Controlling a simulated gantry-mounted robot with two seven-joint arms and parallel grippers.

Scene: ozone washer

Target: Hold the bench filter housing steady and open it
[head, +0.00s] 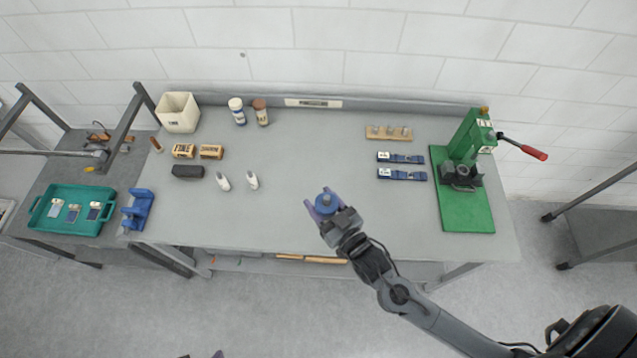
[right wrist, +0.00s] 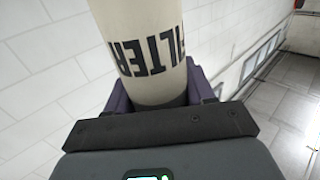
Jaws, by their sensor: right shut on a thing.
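The filter housing shows in the right wrist view as a cream cylinder (right wrist: 145,45) with dark FILTER lettering. In the head view I see its round blue cap (head: 327,200) from above, over the front middle of the bench. My right gripper (head: 324,207) is shut around the housing, with its purple fingers on both sides of it in the right wrist view. The cap is on top of the housing. I cannot tell whether the housing touches the bench. My left gripper is not in view.
The grey bench (head: 290,160) is clear around the housing. A green press (head: 465,215) with a red-tipped lever stands right. Blue straps (head: 402,174) lie right of centre. White bottles (head: 223,182), a dark case (head: 187,171) and a blue fixture (head: 138,210) are left. A teal tray (head: 48,230) is far left.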

